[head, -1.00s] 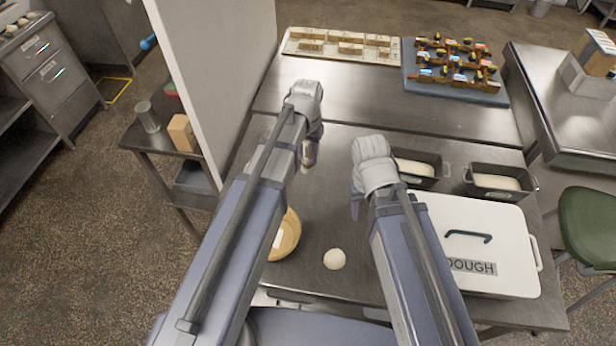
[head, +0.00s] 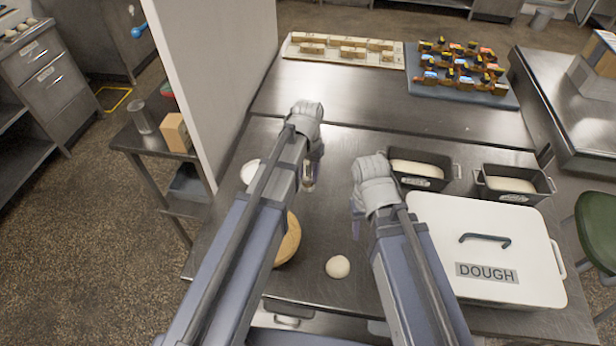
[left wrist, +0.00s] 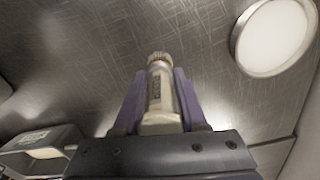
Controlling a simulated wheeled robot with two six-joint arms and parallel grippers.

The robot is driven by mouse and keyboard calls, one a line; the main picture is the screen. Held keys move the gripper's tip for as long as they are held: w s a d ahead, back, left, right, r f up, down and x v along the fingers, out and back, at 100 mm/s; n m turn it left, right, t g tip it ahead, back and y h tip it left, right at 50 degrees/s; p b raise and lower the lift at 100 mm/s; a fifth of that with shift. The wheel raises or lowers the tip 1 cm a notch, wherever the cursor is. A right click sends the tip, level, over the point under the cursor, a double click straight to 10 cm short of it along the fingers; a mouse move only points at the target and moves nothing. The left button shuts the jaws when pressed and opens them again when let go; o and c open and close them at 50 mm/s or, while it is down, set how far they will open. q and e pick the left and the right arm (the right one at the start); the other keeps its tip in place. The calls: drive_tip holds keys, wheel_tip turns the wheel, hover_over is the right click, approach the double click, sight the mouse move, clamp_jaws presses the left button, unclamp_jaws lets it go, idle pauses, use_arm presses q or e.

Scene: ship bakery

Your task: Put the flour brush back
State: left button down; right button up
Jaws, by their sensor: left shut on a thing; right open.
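My left gripper (head: 309,186) is shut on a pale, slim thing, which appears to be the flour brush (left wrist: 158,92). In the left wrist view, it stands between the two purple fingers with a tan, ridged end pointing away from the wrist. The left gripper is over the steel table (head: 330,225); I cannot tell whether the brush touches the table. My right gripper (head: 357,205) is open, just left of the loaf tins, its fingers partly hidden by its own wrist. A holder for the brush cannot be made out.
A white round dish (head: 249,171) lies left of my left arm. A wooden round (head: 289,242) is partly hidden by that arm. A dough ball (head: 338,267) lies between the arms. Two loaf tins (head: 420,183) and a white DOUGH box (head: 487,235) are at right. A wall panel (head: 215,80) stands left.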

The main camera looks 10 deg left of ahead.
use_arm(q)
drive_tip(key=shift+f, duration=0.1)
use_arm(e)
drive_tip(key=shift+f, duration=0.1)
use_arm(q)
drive_tip(key=shift+c, duration=2.2)
unclamp_jaws()
wheel_tip(320, 180, up, 12)
drive_tip(key=p, duration=1.2)
drive_tip(key=shift+r, duration=0.25)
drive_tip(key=s+d, duration=0.3)
drive_tip(key=s, duration=0.5)
drive_tip(key=s+d+m+y, duration=0.1)
drive_tip(key=s+d, duration=0.2)
drive_tip(key=s, duration=0.4)
drive_tip(key=shift+s, duration=0.4)
use_arm(e)
wheel_tip(320, 180, up, 12)
